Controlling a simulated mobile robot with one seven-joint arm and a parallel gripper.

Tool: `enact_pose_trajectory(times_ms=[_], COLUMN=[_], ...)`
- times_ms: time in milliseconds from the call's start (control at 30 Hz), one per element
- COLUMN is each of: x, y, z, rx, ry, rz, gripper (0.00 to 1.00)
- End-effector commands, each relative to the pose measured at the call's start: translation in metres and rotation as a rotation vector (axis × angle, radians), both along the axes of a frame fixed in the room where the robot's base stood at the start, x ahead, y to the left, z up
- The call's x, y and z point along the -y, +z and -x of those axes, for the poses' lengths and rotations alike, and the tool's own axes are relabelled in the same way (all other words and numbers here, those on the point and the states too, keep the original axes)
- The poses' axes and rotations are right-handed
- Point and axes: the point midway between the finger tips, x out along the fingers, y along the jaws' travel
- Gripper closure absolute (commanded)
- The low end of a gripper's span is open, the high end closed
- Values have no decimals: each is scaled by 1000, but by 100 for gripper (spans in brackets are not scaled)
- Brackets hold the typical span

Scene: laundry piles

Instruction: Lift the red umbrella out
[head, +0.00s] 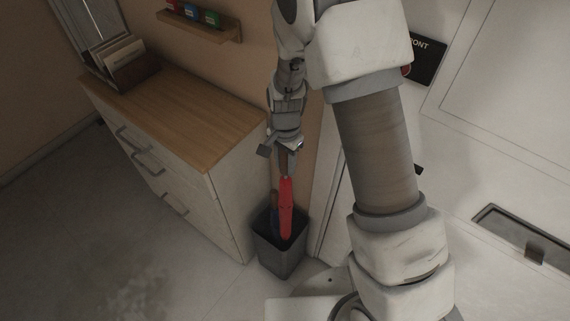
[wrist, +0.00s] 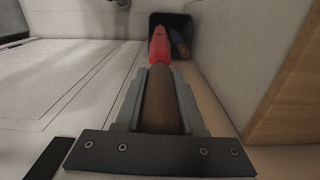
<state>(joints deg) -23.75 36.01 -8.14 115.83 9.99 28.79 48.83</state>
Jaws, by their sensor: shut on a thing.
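The red umbrella (head: 286,207) hangs upright below my gripper (head: 287,152) in the head view, its lower end at the mouth of a dark square bin (head: 283,260). In the wrist view the red umbrella (wrist: 160,45) points away from me toward the dark bin (wrist: 168,18). Its brown handle (wrist: 160,100) lies between the two fingers of my gripper (wrist: 159,92), which is shut on it. I cannot tell whether the umbrella's lower tip is still inside the bin. A second, blue umbrella with a brown handle (wrist: 180,42) stands in the bin; it partly shows in the head view (head: 275,215).
A wood-topped drawer cabinet (head: 180,110) stands just left of the bin, with a file box (head: 128,68) on it. A wall shelf (head: 200,22) holds small coloured items. A pale door (head: 490,140) is on the right. The floor (head: 120,250) at front left is clear.

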Motion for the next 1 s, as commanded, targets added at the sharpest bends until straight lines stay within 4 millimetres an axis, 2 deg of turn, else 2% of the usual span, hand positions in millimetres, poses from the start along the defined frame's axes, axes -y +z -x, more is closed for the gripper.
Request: enact_pose_trajectory(times_ms=[33, 700, 833, 1000], x=[0, 0, 0, 0], y=[10, 77, 86, 88], z=[0, 0, -1, 0], rx=[1, 1, 2, 1], ry=[0, 0, 0, 0], rz=[0, 0, -1, 0], gripper=[100, 100, 100, 100])
